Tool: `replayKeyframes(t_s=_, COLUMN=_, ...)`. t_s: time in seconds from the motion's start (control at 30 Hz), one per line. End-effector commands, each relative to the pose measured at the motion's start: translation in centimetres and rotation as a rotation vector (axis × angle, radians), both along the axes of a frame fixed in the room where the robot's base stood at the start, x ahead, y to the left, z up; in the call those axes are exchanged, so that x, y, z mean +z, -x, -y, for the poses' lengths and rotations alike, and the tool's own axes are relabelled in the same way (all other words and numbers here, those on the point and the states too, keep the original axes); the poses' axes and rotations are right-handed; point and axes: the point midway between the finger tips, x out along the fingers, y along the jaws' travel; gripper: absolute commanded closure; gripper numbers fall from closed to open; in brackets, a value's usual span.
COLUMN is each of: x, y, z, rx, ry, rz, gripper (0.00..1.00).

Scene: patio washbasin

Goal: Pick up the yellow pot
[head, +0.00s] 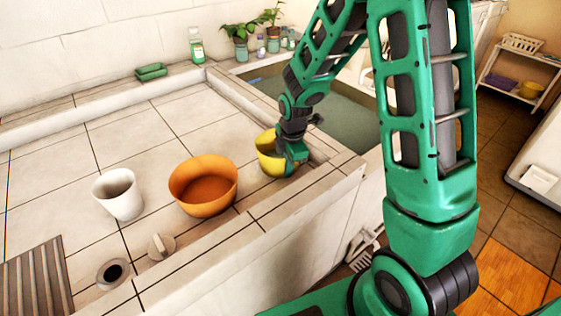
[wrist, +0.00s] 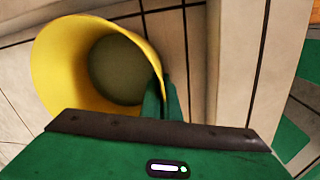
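The yellow pot (head: 267,158) is upright at the right end of the tiled counter, and its right side is partly hidden by my gripper. My gripper (head: 296,158) reaches down at the pot's right rim. In the wrist view the yellow pot (wrist: 66,62) is wide and open, with a dark inside. The fingers of my gripper (wrist: 163,100) are close together at its right wall, one on the inner side and one on the outer, with the wall pinched between them. I see no clear gap under the pot.
An orange bowl (head: 203,187) stands left of the yellow pot, with a white cup (head: 118,194) farther left. A water basin (head: 345,115) lies behind the pot. The counter's back left is clear.

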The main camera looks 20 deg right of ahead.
Motion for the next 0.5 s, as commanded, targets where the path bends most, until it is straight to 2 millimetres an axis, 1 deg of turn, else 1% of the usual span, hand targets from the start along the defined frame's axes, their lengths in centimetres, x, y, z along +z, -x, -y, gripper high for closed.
replayKeyframes(t_s=0.17, x=0.3, y=-0.1, z=0.0, rx=0.000, ry=0.000, rz=0.002, gripper=1.00)
replayKeyframes(t_s=0.27, x=0.9, y=-0.1, z=0.0, rx=0.000, ry=0.000, rz=0.002, gripper=1.00)
replayKeyframes(t_s=0.37, x=2.1, y=-0.1, z=0.0, rx=0.000, ry=0.000, rz=0.004, gripper=1.00)
replayKeyframes(t_s=0.47, x=3.9, y=-0.2, z=0.0, rx=0.000, ry=0.000, rz=0.007, gripper=1.00)
replayKeyframes(t_s=0.5, x=4.6, y=-0.1, z=-0.4, rx=0.003, ry=-0.001, rz=0.006, gripper=1.00)
